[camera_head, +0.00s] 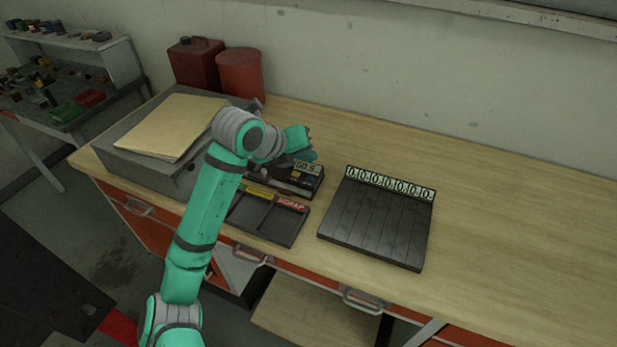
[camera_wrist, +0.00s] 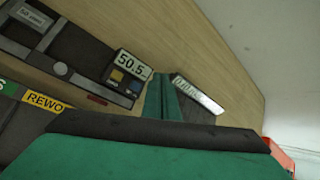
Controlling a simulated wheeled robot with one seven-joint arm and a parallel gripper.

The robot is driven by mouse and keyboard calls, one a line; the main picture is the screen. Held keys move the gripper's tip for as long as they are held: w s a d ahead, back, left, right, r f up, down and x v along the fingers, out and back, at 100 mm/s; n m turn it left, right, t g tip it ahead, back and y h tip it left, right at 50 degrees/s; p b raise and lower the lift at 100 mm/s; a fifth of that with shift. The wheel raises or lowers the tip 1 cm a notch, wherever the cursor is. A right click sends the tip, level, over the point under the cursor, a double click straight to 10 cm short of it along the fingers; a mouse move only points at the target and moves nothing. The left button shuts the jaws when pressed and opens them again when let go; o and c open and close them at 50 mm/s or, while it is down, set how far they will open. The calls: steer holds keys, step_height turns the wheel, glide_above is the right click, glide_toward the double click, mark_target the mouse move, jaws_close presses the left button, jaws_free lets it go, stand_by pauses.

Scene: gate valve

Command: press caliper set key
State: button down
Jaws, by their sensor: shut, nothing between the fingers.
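The caliper unit is a dark case (camera_head: 285,182) on the bench, with a pale display (camera_head: 307,167). In the wrist view its display (camera_wrist: 131,65) seems to read 50.5. Below it are a yellowish key (camera_wrist: 117,76) and a small blue key (camera_wrist: 131,91), with labels too small to read. My gripper (camera_head: 306,156) is shut and empty, just above the case's back edge near the display. In the wrist view a green finger (camera_wrist: 162,98) shows beside the display. I cannot tell whether it touches; part of the case is hidden by my arm.
A labelled tray (camera_head: 270,218) lies in front of the case. A dark slatted rack (camera_head: 375,225) with a row of digits stands to the right. A grey box (camera_head: 150,160) with a folder and red cans (camera_head: 240,75) are at left. The right bench is clear.

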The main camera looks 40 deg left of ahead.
mark_target(310, 179)
steer(key=shift+s+a+f, duration=0.1)
steer(key=shift+f, duration=2.3)
steer(key=shift+w, duration=0.2)
steer(key=shift+s+a, duration=0.15)
steer(key=shift+s, duration=0.05)
steer(key=shift+w+d, duration=0.1)
steer(key=shift+d, duration=0.15)
steer(key=shift+a, duration=0.15)
steer(key=shift+f, duration=0.15)
